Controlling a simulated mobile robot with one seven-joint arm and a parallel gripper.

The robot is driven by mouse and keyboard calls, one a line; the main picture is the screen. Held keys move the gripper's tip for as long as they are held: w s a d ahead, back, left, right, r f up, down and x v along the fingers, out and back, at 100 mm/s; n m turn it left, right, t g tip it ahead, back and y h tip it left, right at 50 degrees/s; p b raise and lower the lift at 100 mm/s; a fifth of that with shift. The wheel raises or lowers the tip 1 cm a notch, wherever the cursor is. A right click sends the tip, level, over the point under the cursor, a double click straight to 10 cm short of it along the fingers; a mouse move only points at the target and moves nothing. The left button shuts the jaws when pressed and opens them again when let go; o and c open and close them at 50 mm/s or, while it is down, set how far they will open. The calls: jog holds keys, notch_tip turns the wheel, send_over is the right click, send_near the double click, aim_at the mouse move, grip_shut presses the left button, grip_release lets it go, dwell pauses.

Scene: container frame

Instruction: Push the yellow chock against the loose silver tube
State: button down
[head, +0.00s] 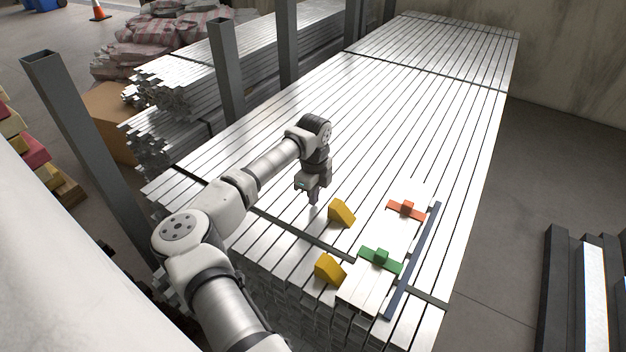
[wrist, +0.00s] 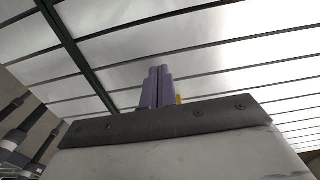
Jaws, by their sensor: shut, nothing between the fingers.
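Two yellow wedge-shaped chocks lie on the stack of silver tubes in the head view. The farther chock (head: 341,213) is just right of my gripper, and the nearer chock (head: 329,268) is at the front end of the stack. Right of both chocks, bright silver tubes (head: 388,225) lie on top, crossed by the green and orange pieces; I cannot tell which tube is loose. My gripper (head: 313,201) points down, shut and empty, left of the farther chock with a small gap. In the wrist view, the shut fingers (wrist: 157,88) hide most of a yellow bit (wrist: 179,99).
A green piece (head: 380,259) and an orange piece (head: 406,209) sit across the bright tubes. A dark bar (head: 413,262) lies along their right side. Grey posts (head: 226,72) stand on the left. The tube surface behind is clear.

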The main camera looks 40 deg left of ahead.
aim_at(337, 203)
jog(key=shift+w+d+r, duration=0.1)
jog(key=shift+d, duration=0.85)
jog(key=shift+w+d+r, duration=0.1)
jog(key=shift+d, duration=0.85)
jog(key=d+p, duration=0.1)
jog(key=d, duration=0.5)
jog(key=shift+w+d, duration=0.15)
jog(key=shift+d, duration=0.1)
jog(key=shift+a, duration=0.1)
jog(key=shift+a, duration=0.25)
jog(key=a, duration=0.3)
jog(key=shift+b, duration=0.4)
jog(key=shift+a+r, duration=0.35)
jog(key=shift+r, duration=0.45)
notch_tip(337, 203, up, 8)
jog(key=shift+d+r, duration=0.15)
jog(key=shift+r, duration=0.1)
